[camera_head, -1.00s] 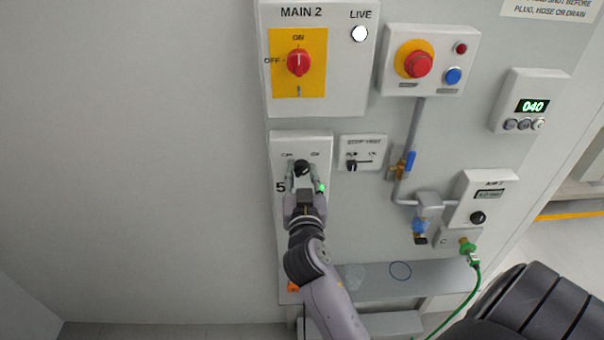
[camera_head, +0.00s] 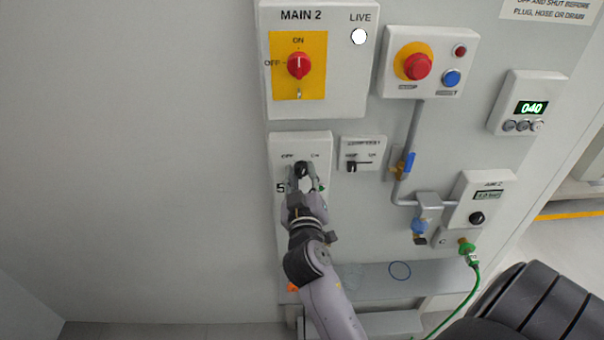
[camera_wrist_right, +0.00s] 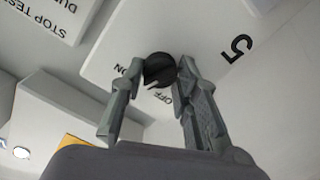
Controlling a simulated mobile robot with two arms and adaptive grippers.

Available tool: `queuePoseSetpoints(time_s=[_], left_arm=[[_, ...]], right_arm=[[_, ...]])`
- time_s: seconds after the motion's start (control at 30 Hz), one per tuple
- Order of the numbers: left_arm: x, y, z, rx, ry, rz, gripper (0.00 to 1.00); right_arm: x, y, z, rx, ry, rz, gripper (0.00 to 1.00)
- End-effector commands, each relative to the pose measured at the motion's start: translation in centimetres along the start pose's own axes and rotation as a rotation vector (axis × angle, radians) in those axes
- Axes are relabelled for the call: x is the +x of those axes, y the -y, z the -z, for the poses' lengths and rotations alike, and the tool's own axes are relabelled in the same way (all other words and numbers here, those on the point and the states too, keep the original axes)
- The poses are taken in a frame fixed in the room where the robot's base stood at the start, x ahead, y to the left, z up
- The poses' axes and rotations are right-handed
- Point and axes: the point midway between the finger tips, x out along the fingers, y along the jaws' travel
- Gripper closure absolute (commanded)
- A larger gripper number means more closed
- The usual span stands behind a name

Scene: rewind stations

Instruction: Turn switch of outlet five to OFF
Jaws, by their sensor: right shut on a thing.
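The outlet five panel (camera_head: 284,150) is a pale box with a "5", OFF at left and ON at right. Its switch is a round black knob (camera_head: 301,169) near the top; the knob also shows in the wrist view (camera_wrist_right: 159,68). My right gripper (camera_head: 303,173) is shut on the knob, one finger on each side. In the wrist view a pale mark on the knob lies close to the OFF label; its exact angle is hard to tell. A green lamp (camera_head: 321,188) is partly hidden by a finger. My left gripper is not in view.
The MAIN 2 box (camera_head: 345,90) with a red rotary switch (camera_head: 299,66) is above. A small lever switch plate (camera_head: 372,146) sits close at right. A valve with a blue handle (camera_head: 409,162) and pipes are further right. The wall at left is bare.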

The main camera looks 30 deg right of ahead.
Motion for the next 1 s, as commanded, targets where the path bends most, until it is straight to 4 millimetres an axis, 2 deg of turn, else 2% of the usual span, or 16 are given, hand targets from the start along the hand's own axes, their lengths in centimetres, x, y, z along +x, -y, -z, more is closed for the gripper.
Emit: queuePoseSetpoints(time_s=[1.0], left_arm=[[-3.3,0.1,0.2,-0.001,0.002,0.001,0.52]], right_arm=[[0.0,0.1,0.2,-0.927,-0.005,0.001,0.99]])
